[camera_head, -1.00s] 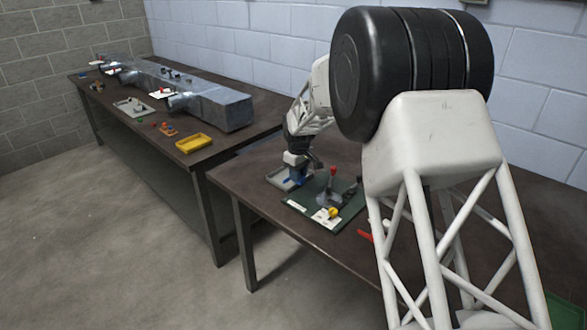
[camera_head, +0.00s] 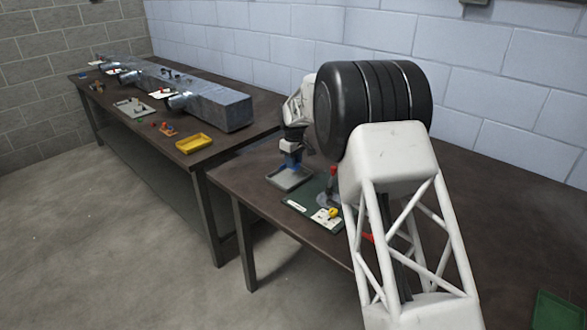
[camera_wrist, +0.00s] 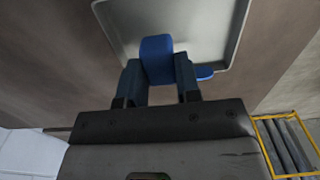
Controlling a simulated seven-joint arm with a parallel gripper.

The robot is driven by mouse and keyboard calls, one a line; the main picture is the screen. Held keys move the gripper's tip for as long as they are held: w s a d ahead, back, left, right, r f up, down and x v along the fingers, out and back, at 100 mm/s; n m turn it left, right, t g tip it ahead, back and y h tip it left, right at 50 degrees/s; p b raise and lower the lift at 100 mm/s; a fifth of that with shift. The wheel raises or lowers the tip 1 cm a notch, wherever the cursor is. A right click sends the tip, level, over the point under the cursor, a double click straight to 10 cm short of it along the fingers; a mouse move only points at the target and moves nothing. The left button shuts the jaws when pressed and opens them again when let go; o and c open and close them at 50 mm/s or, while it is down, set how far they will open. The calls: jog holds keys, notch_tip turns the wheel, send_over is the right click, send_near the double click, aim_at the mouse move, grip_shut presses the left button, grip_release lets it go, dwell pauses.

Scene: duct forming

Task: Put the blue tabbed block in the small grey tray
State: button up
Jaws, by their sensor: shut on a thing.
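The blue tabbed block (camera_wrist: 157,58) is held between the two fingers of my gripper (camera_wrist: 159,80) in the wrist view. A part of the blue block sticks out to the right, beyond the right finger. Behind it in that view is the small grey tray (camera_wrist: 228,40), with its rim showing on the right side. In the head view my gripper (camera_head: 291,162) is above the tray (camera_head: 290,180), near the table's left edge. The block is too small to make out clearly there. I cannot tell how high the block is above the tray floor.
A green board (camera_head: 305,203) with a red-handled fixture (camera_head: 333,171) and a yellow knob (camera_head: 332,213) lies just right of the tray. A green mat (camera_head: 556,312) lies at the far right. Another table to the left holds a metal duct (camera_head: 210,102) and a yellow tray (camera_head: 195,144).

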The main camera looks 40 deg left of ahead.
jog(key=shift+w+a, duration=0.1)
jog(key=shift+a, duration=0.05)
jog(key=shift+f, duration=1.75)
jog(key=shift+f, duration=0.2)
jog(key=o, duration=1)
jog(key=shift+r, duration=0.2)
jog(key=shift+r, duration=6)
